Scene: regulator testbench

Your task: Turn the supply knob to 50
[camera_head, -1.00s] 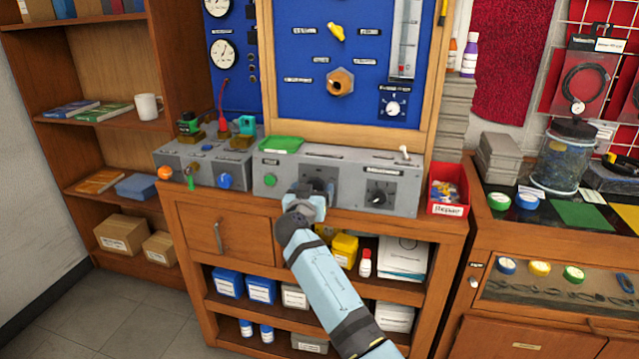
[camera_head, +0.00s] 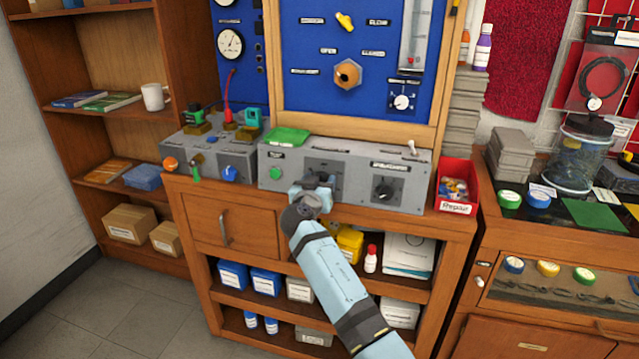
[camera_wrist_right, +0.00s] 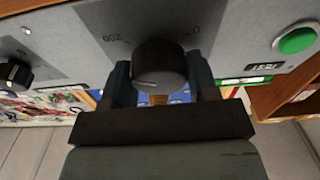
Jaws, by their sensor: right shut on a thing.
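A dark round knob (camera_wrist_right: 158,68) sits on the grey face of the bench box (camera_head: 295,170), and printed marks "200" and "0" show beside it in the wrist view. A pale pointer line shows on the knob's face, but I cannot read its exact setting. My right gripper (camera_wrist_right: 158,82) is shut on this knob, with one finger on each side. In the head view my right gripper (camera_head: 318,186) covers the knob and most of its dial. My left gripper is not in view.
A second black knob (camera_head: 384,190) is to the right on the same box, and a green button (camera_head: 275,173) is to the left. A toggle switch (camera_head: 412,146) stands on top. A red parts bin (camera_head: 456,190) is beside the box.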

